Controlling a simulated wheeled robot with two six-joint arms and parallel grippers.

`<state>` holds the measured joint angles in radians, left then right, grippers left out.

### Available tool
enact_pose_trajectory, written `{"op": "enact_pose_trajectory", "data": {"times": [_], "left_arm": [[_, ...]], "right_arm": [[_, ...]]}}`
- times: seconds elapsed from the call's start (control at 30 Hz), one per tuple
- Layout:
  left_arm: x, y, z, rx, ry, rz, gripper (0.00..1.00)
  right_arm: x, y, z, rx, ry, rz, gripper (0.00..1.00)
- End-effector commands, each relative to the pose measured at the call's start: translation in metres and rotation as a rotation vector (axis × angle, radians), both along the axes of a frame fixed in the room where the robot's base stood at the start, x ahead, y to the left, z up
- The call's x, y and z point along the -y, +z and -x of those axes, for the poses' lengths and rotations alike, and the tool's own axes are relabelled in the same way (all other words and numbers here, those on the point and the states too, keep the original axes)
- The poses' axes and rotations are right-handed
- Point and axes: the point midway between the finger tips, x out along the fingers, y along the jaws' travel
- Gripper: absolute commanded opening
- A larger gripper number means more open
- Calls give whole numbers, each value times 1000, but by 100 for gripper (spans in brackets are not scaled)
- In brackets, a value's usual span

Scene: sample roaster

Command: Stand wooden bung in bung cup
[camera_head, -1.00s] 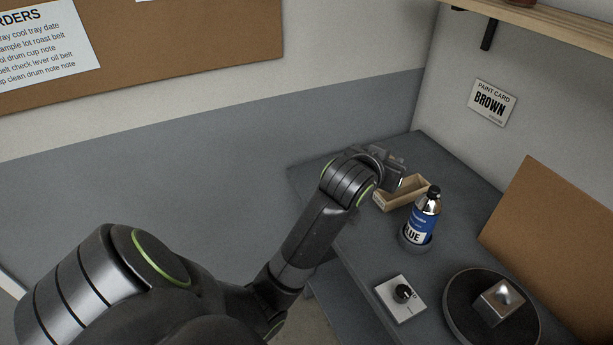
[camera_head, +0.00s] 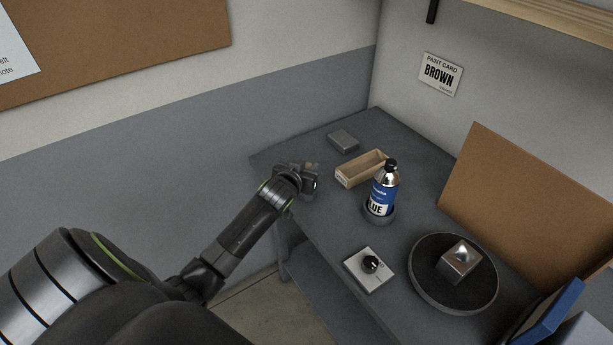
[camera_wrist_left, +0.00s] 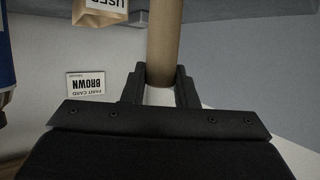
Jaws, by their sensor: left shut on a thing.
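My left gripper (camera_head: 312,175) is at the table's left edge in the head view, left of the wooden box. In the left wrist view its fingers (camera_wrist_left: 160,88) are shut on a tan wooden cylinder, the wooden bung (camera_wrist_left: 165,42), whose far end runs out of the picture. In the head view only a small brown bit shows at the gripper. I cannot make out a bung cup for certain. My right gripper is not in view.
A wooden box (camera_head: 345,181), a grey block (camera_head: 343,140) and a blue bottle (camera_head: 381,198) in a round grey holder stand near the gripper. A knob panel (camera_head: 357,278) and a round dark plate (camera_head: 425,285) with a metal block (camera_head: 460,265) lie nearer.

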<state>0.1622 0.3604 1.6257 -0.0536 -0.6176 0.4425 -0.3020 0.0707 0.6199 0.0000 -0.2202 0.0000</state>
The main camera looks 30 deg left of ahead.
Motion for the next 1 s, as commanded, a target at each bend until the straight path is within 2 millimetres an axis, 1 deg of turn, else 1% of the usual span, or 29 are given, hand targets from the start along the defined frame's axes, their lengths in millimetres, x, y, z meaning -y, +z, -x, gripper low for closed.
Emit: {"op": "enact_pose_trajectory", "data": {"times": [0.03,0.1,0.2,0.3,0.53,0.63,0.67,0.8,1.0], "left_arm": [[0,-8,1,-5,1,2,4],[0,-19,1,-6,1,2,4],[0,-30,1,-4,1,0,4],[0,-34,1,-2,0,0,4],[0,-34,1,-2,0,-1,4],[0,-37,1,-2,0,-1,4],[0,-36,1,-2,0,-1,29],[0,-36,1,-2,0,0,47],[0,-36,1,-2,0,0,48]], "right_arm": [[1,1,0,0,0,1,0],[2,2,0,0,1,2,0],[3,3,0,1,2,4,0],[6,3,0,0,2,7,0],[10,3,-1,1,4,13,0],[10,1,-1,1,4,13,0],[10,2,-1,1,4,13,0],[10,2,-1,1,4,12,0],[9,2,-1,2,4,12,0]]}}
